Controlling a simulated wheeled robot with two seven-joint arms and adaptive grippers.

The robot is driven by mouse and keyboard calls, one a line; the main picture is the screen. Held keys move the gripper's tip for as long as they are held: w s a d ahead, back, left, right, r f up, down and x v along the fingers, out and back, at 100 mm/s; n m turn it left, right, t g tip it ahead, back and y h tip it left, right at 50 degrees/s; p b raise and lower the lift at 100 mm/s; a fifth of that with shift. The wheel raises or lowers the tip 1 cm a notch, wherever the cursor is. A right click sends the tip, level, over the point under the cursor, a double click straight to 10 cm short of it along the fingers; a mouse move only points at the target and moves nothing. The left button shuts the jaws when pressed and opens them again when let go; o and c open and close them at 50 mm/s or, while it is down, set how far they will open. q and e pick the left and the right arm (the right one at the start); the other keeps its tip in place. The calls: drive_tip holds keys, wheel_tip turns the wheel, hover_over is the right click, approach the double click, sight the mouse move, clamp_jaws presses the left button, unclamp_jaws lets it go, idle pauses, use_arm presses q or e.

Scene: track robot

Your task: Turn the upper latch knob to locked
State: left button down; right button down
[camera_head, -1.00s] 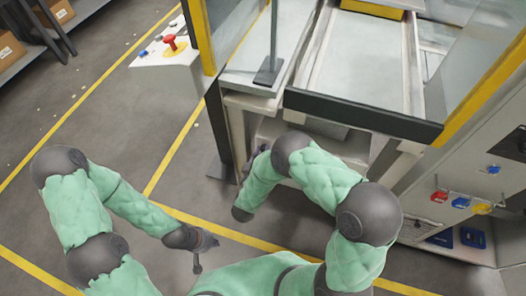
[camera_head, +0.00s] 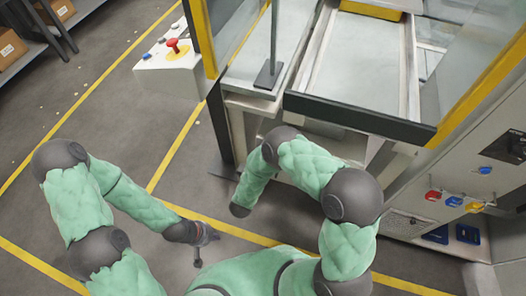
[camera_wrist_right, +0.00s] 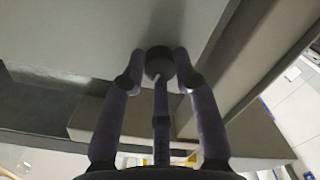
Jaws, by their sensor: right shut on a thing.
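In the right wrist view, a dark round knob (camera_wrist_right: 160,64) with a small pale mark stands on a grey panel face. My right gripper (camera_wrist_right: 160,75) has its fingers closed around the knob, one on each side and one below it. Which latch this is and its lettering cannot be read. In the head view the right gripper and the knob are hidden behind my own arm and the machine's front. My left gripper (camera_head: 207,240) hangs over the floor at lower middle, fingers spread and empty, away from the machine.
The machine's dark front bar (camera_head: 360,117) and glass sides stand ahead. A control box with a red button (camera_head: 173,45) is at upper left. Red, blue and yellow parts (camera_head: 453,202) hang on the right cabinet. Open floor with yellow lines lies at left.

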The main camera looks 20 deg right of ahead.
drive_tip(key=shift+w+a+r+n, duration=0.1)
drive_tip(key=shift+w+r+n, duration=0.2)
drive_tip(key=shift+n, duration=0.2)
idle(0.3)
drive_tip(key=c, duration=1)
unclamp_jaws()
drive_tip(key=shift+o, duration=0.3)
drive_tip(key=shift+s+a+f, duration=0.1)
drive_tip(key=shift+f, duration=0.05)
drive_tip(key=shift+s, duration=0.1)
